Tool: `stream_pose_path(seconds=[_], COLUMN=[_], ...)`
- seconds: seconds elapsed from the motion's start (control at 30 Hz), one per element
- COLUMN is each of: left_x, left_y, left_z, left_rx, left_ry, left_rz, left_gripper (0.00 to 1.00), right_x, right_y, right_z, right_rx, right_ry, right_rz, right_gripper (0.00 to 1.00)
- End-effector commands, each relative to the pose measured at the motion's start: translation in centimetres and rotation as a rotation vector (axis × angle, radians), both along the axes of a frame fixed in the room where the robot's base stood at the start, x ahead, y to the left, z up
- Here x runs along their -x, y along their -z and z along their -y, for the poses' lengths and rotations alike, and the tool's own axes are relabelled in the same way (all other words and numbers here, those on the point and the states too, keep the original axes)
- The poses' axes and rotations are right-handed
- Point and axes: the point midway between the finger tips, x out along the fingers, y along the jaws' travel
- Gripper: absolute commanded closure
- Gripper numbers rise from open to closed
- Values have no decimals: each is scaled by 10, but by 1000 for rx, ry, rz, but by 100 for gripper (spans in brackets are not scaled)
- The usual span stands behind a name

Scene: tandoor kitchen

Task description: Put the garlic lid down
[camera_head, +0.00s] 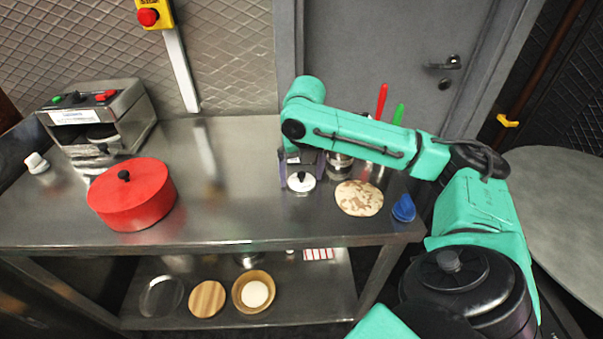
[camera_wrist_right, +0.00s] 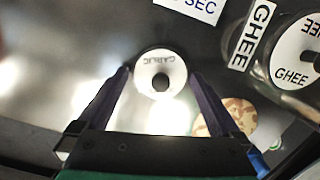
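The garlic lid (camera_head: 301,182) is a round white disc with a black knob, near the middle of the steel counter (camera_head: 235,215). In the right wrist view the lid (camera_wrist_right: 154,62) carries the word GARLIC and shows between my right fingertips. My right gripper (camera_head: 300,166) is above the counter with its purple fingers spread wide on either side of the lid. In the right wrist view the gripper (camera_wrist_right: 156,76) shows a gap to the lid's left edge; contact on the right side is unclear. The lid seems to rest on the counter. My left gripper is out of view.
A ghee container (camera_wrist_right: 298,55) stands close on the right in the wrist view. A flatbread (camera_head: 359,198) and a blue object (camera_head: 404,208) lie right of the lid. A red lidded pot (camera_head: 135,200) stands left. The counter between pot and gripper is clear.

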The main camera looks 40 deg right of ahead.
Motion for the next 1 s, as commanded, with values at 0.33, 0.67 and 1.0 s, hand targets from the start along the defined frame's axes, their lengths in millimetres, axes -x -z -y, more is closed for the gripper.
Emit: stream_pose_path(seconds=[0.33,0.67,1.0], left_x=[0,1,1], left_y=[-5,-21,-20], left_z=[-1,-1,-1], left_rx=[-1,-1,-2], left_ry=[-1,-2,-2], left_rz=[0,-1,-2], left_gripper=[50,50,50], right_x=[4,12,13], right_y=[-55,-122,-122], right_z=[-3,-6,-6], right_rx=[-1,0,0], right_ry=[-1,0,1], right_rz=[6,1,0], right_gripper=[0,0,0])
